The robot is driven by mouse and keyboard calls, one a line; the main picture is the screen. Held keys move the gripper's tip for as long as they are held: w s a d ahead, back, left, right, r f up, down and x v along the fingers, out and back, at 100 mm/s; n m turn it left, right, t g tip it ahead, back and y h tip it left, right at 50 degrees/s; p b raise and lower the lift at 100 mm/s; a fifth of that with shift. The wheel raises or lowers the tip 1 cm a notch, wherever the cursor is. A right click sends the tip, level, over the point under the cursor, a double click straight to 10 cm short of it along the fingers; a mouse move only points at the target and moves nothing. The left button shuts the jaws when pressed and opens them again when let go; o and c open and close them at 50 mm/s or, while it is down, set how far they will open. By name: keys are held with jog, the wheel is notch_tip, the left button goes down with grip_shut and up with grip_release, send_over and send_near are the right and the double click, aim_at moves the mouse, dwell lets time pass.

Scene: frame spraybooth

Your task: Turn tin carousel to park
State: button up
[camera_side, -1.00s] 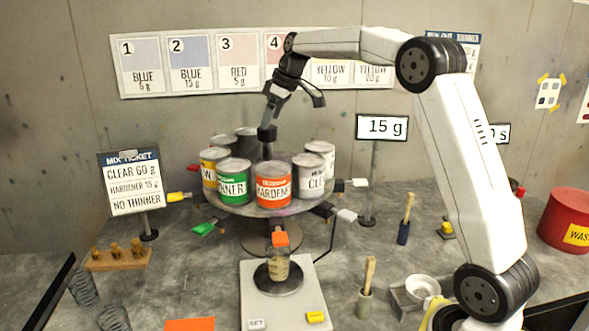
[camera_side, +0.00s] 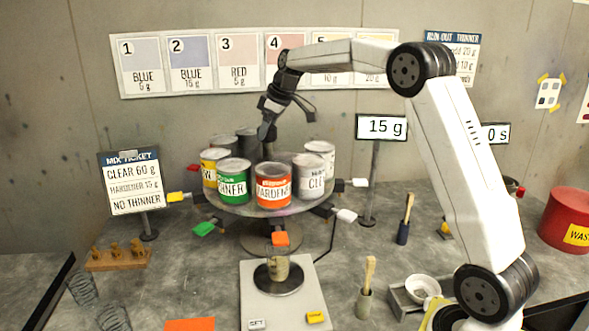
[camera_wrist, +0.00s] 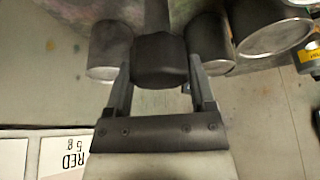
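The tin carousel (camera_side: 250,212) is a round dark turntable in the middle of the side view. My gripper (camera_wrist: 160,68) is at the knob, with one finger on each side and no clear gap. Whether the fingers press on it is not clear. In the side view the gripper (camera_side: 271,113) leans down onto the knob.
A sign post (camera_side: 375,180) stands at right, the mix ticket (camera_side: 134,185) at left.

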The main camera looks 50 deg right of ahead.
grip_shut()
jog(key=shift+m, duration=0.4)
jog(key=m+h, duration=0.1)
jog(key=m, duration=0.2)
jog(key=m+h, duration=0.1)
jog(key=m, duration=0.2)
jog(key=shift+h, duration=0.4)
jog(key=m+h, duration=0.1)
jog(key=m, duration=0.2)
jog(key=m+g+h, duration=0.1)
jog(key=m, duration=0.3)
jog(key=m+g, duration=0.1)
jog(key=m, duration=0.2)
jog(key=m+g+h, duration=0.1)
jog(key=m+g, duration=0.1)
jog(key=m, duration=0.2)
jog(key=shift+w, duration=0.1)
jog(key=m+g, duration=0.1)
jog(key=m, duration=0.2)
jog(key=m+g, duration=0.1)
jog(key=m, duration=0.3)
jog(key=shift+g, duration=0.3)
